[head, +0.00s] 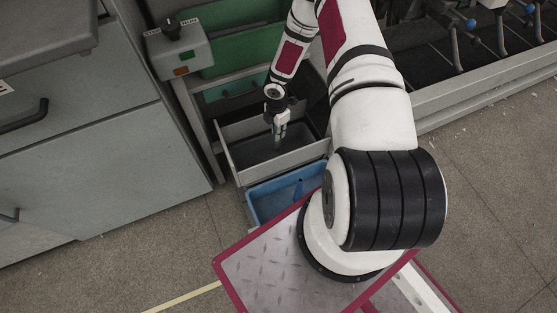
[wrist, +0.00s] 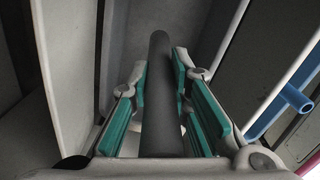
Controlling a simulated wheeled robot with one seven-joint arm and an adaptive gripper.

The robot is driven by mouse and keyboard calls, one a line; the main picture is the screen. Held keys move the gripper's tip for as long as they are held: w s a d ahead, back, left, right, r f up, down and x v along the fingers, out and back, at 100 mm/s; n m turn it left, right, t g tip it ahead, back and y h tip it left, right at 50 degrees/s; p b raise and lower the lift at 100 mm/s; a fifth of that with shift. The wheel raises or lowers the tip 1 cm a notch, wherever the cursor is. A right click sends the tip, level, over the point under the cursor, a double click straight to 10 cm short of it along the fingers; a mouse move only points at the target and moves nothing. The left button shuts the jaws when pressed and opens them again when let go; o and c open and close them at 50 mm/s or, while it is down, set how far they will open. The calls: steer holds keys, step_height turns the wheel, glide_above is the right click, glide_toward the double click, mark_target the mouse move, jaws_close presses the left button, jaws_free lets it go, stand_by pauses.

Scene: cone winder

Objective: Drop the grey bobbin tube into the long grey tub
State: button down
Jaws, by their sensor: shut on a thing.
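The grey bobbin tube (wrist: 161,95) is a dark, slim, straight tube in the middle of the wrist view. My gripper (wrist: 163,88) is shut on it, with a teal pad on each side. In the head view my gripper (head: 280,131) points down over the long grey tub (head: 286,163), between its walls as seen from there. I cannot make out the tube clearly in the head view. How far the tube's lower end is from the tub floor cannot be told.
A green panel (head: 240,40) is behind.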

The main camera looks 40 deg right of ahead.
steer(key=shift+f+b, duration=1.05)
steer(key=shift+f, duration=0.75)
steer(key=c, duration=1.4)
jaws_free()
steer(key=shift+r, duration=0.1)
step_height(320, 180, up, 12)
steer(key=shift+f, duration=0.1)
